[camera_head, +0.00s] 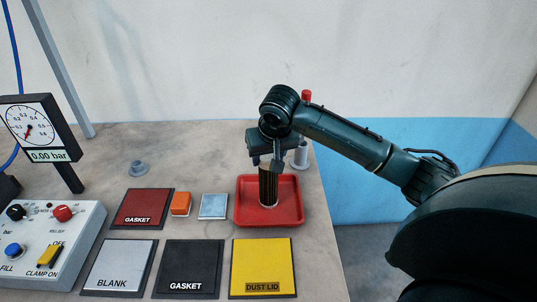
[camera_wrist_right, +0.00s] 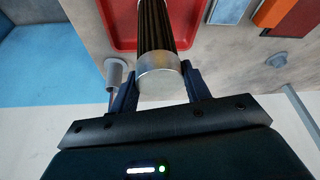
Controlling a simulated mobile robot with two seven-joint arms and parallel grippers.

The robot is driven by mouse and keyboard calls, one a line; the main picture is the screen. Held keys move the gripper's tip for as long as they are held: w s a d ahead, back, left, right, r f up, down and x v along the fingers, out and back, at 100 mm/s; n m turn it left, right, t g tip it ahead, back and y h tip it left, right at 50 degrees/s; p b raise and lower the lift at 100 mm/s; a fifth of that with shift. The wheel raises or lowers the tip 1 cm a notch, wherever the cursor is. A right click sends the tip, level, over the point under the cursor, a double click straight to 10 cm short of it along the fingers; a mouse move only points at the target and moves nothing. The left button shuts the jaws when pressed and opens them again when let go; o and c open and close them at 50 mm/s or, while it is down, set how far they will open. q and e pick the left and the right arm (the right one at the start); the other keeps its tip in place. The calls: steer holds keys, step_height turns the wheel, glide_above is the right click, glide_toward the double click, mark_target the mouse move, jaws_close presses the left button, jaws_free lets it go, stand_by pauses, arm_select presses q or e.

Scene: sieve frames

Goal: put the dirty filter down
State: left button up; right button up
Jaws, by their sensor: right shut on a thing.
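The dirty filter (camera_head: 268,188) is a dark pleated cylinder with a metal end cap, which shows close up in the right wrist view (camera_wrist_right: 158,78). It stands upright in the middle of the red tray (camera_head: 239,213). Its lower end is at the tray floor; I cannot tell whether it touches. My right gripper (camera_head: 268,165) is above the tray, shut on the filter's upper end, one finger on each side of the metal cap. My left gripper is in neither view.
A grey fitting (camera_head: 301,155) stands just behind the tray. An orange block (camera_head: 181,204) and a light blue pad (camera_head: 213,206) lie left of it. The yellow dust lid plate (camera_head: 263,263) lies in front. The table's right edge is close to the tray.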

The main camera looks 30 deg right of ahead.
steer(key=shift+f, duration=0.1)
steer(key=o, duration=1.5)
steer(key=shift+c, duration=0.2)
steer(key=shift+s+r, duration=0.1)
steer(key=shift+r, duration=0.4)
steer(key=v, duration=1.1)
steer(key=shift+b, duration=0.3)
steer(key=shift+s+a, duration=0.15)
steer(key=shift+s, duration=0.05)
